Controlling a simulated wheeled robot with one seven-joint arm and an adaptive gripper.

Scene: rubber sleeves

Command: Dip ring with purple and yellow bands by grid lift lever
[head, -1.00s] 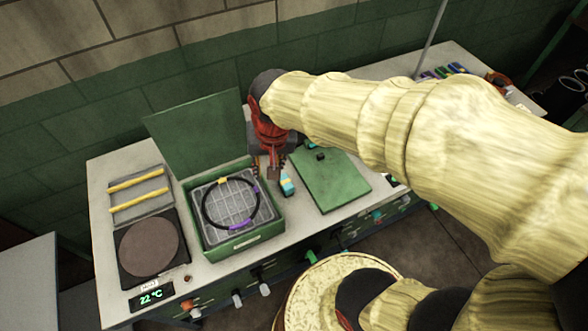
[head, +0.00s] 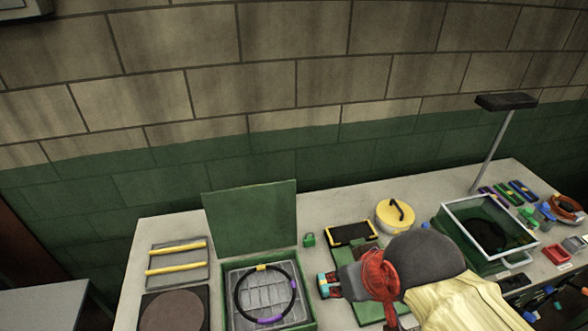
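The black ring (head: 268,320) has a yellow band at its back and purple bands at its front and right. It lies flat on the grey wire grid (head: 263,292) inside the open green box (head: 308,312). A small cyan, dark and red block (head: 323,286), perhaps the lever handle, is just right of the box. My gripper (head: 337,285), red and dark grey, points left with its tip at this block. The wrist hides most of the fingers, so whether they grip the block is unclear. I cannot tell whether the ring touches liquid.
The box's green lid (head: 250,218) stands open behind it. A rack with yellow bars (head: 177,258) and a round brown plate (head: 172,313) are at left. A yellow lidded pot (head: 395,215) and a glass-topped green tank (head: 490,235) stand right. A lamp post (head: 492,150) rises behind.

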